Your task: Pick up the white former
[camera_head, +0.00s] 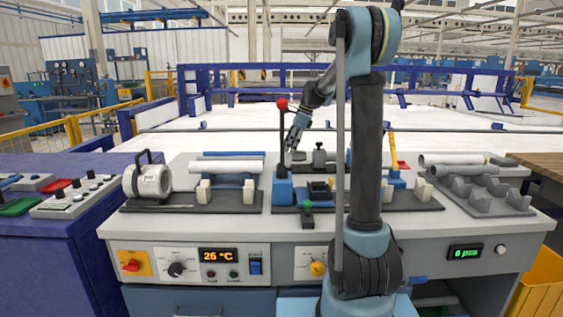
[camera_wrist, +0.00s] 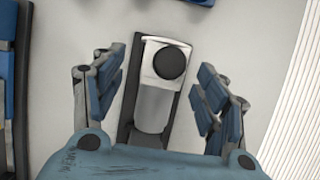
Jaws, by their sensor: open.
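In the wrist view, a white and silver block with a round black knob (camera_wrist: 162,88) sits in a dark narrow holder (camera_wrist: 127,93). It looks like the white former. My gripper (camera_wrist: 159,92) is open, with one blue-padded finger on each side of the block and a visible gap on both sides. The fingers are apart from it in the picture; the height gap cannot be told. In the head view, my gripper (camera_head: 293,139) points down over the back middle of the bench, beside a small knobbed object (camera_head: 319,157) that seems to be the same block.
A red-knobbed lever press (camera_head: 283,185) stands just in front of my gripper. White pipe (camera_head: 226,166) rests on supports at left, near a white cylinder with a black handle (camera_head: 148,182). Grey pipes (camera_head: 458,164) and a grey cradle rack (camera_head: 480,195) are at right.

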